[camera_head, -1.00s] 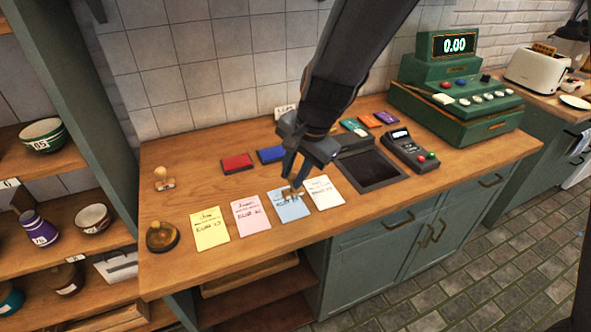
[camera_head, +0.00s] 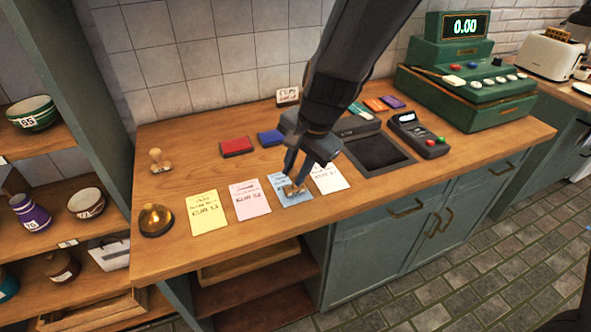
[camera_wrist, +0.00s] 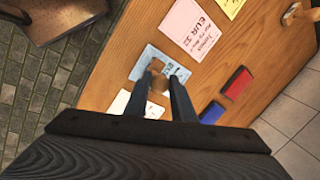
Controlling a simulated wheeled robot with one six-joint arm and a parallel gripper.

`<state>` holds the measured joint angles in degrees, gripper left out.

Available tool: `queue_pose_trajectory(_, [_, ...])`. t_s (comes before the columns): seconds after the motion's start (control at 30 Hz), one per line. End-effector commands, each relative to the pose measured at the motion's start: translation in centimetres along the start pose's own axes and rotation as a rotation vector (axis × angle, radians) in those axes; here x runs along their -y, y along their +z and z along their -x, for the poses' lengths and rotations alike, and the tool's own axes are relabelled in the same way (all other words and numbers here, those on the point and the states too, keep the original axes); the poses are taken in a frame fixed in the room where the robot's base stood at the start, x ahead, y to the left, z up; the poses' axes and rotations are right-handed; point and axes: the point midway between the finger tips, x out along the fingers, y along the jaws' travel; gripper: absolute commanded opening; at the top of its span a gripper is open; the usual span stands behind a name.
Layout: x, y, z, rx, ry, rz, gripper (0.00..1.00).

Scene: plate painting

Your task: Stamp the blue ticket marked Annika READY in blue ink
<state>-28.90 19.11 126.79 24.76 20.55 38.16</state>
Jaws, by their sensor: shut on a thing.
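The blue ticket (camera_head: 278,183) lies on the wooden counter between a pink ticket (camera_head: 247,199) and a white ticket (camera_head: 330,179). My gripper (camera_head: 296,182) is shut on a small wooden stamp (camera_head: 293,190), which is at the lower part of the blue ticket. I cannot tell whether the stamp touches the paper. The wrist view also shows the stamp (camera_wrist: 155,83) over the blue ticket (camera_wrist: 176,70); the fingers hide part of it. The blue ink pad (camera_head: 270,138) and red ink pad (camera_head: 236,146) lie behind the tickets. The name on the blue ticket is unreadable.
A second wooden stamp (camera_head: 160,161) stands at the left, behind a brass bell (camera_head: 156,220). A yellow ticket (camera_head: 205,212) lies left of the pink one. A dark tray (camera_head: 378,153), a card terminal (camera_head: 418,136) and a green cash register (camera_head: 468,95) are to the right.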

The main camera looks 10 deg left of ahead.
Motion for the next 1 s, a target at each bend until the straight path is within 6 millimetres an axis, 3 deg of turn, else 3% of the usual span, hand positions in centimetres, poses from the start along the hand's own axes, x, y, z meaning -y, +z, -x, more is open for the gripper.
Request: queue_pose_trajectory(1.0, [-0.23, 0.0, -0.75, 0.0, 0.0, 0.0, 0.09])
